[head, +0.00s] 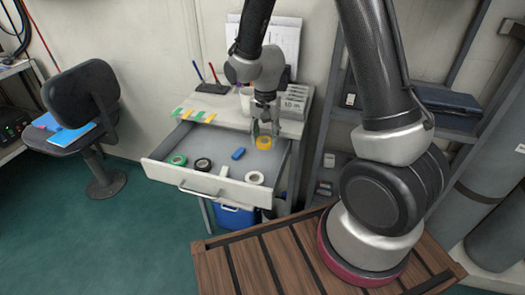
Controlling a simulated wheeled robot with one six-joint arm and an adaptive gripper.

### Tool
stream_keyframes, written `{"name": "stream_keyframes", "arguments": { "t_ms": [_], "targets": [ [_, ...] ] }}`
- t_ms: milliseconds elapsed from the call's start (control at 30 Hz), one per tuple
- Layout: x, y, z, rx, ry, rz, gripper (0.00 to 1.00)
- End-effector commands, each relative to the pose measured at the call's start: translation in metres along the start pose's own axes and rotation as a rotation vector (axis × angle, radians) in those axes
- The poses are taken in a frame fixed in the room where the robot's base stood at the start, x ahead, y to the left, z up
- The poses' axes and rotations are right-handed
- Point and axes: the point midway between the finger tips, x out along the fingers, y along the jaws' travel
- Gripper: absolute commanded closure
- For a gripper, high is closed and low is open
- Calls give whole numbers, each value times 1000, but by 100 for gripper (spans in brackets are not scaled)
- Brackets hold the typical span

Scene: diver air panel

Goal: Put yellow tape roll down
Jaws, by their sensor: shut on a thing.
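The yellow tape roll (264,143) is in the right part of the open drawer (163,176), seen from above in the head view. My gripper (264,132) points down over the drawer and is shut on the yellow tape roll. The roll looks level and low, near the drawer floor. I cannot tell whether it touches the floor. Some of its far side is hidden by my fingers.
A shelf unit (345,125) stands to the right. Bare drawer floor shows around the blue block.

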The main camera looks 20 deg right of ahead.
Motion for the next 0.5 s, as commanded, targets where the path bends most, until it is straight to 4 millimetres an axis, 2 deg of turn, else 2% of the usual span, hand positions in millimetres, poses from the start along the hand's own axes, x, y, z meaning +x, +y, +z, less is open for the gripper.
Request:
{"name": "stream_keyframes", "arguments": {
  "t_ms": [100, 267, 500],
  "targets": [
    [18, 0, 0, 0, -1, 1, 74],
    [29, 0, 0, -1, 0, 0, 74],
    [62, 0, 0, -1, -1, 2, 74]
  ]
}}
